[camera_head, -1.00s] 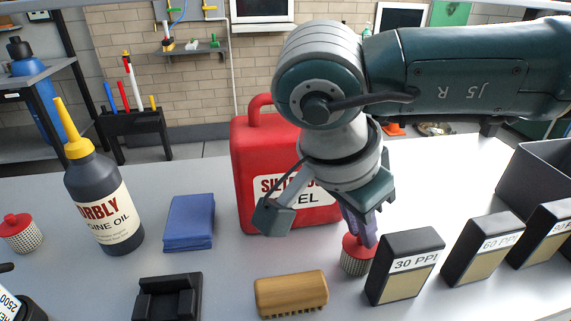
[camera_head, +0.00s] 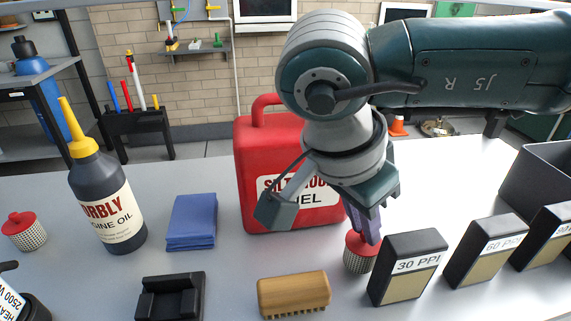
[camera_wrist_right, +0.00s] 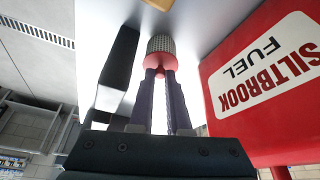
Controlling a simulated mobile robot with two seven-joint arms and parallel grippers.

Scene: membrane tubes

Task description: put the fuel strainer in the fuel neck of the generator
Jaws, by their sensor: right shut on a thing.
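A fuel strainer (camera_head: 360,256), a small mesh cup with a red cap, is beside the 30 PPI block in the head view. My right gripper (camera_head: 363,236) points down and is shut on its red top. The right wrist view shows both fingertips (camera_wrist_right: 161,74) against the red cap, with the mesh body (camera_wrist_right: 161,45) beyond. I cannot tell whether the strainer touches the table. A second, similar red-capped strainer (camera_head: 23,231) stands at the far left. No fuel neck shows. My left gripper is out of view.
A red fuel can (camera_head: 262,150) stands behind my right gripper. The 30 PPI block (camera_head: 408,266) is close on the right, with more blocks beyond. A wooden brush (camera_head: 293,292), black holder (camera_head: 170,298), blue cloth (camera_head: 191,222) and oil bottle (camera_head: 105,205) are to the left.

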